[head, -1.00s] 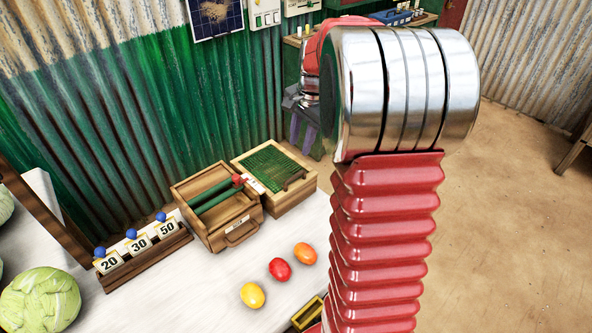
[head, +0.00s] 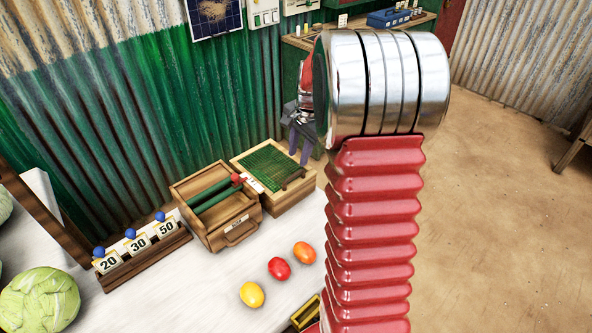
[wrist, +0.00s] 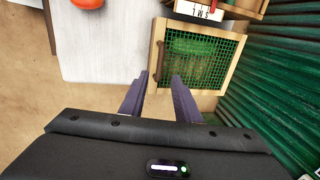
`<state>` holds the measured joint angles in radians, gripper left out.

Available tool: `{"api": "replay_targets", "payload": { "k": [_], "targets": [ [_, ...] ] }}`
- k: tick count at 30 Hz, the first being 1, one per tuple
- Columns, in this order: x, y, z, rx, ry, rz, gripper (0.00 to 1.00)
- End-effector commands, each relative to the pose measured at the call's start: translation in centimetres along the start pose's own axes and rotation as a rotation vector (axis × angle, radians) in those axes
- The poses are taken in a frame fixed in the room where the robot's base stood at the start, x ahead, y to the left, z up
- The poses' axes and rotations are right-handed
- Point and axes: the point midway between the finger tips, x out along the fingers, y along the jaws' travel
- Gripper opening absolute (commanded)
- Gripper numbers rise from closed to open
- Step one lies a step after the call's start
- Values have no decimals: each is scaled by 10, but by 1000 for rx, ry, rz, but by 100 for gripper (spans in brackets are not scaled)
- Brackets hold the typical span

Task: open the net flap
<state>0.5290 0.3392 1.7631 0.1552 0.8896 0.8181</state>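The net flap (head: 268,167) is a green mesh in a pale wooden frame, lying closed on top of a small wooden box (head: 287,199) at the table's back right edge. It also shows in the wrist view (wrist: 207,48), with a dark brown bar handle (wrist: 159,62) along its left side. In the head view the handle (head: 293,178) is at the flap's right side. My gripper (wrist: 155,80) is open and empty, its two purple fingers pointing toward the handle's near end. In the head view my gripper (head: 300,148) hangs just beyond the box, apart from it.
A wooden box with green rods and a red knob (head: 221,205) stands left of the net box. Three fruits (head: 279,268) lie on the white table. Number cards (head: 138,243) stand at left. A green corrugated wall (head: 150,100) is close behind.

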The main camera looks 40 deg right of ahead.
Motion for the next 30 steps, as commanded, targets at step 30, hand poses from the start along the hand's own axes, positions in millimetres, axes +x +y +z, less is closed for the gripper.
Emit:
{"api": "replay_targets", "payload": {
  "k": [30],
  "targets": [
    [85,0,0,0,0,0,25]
  ]
}}
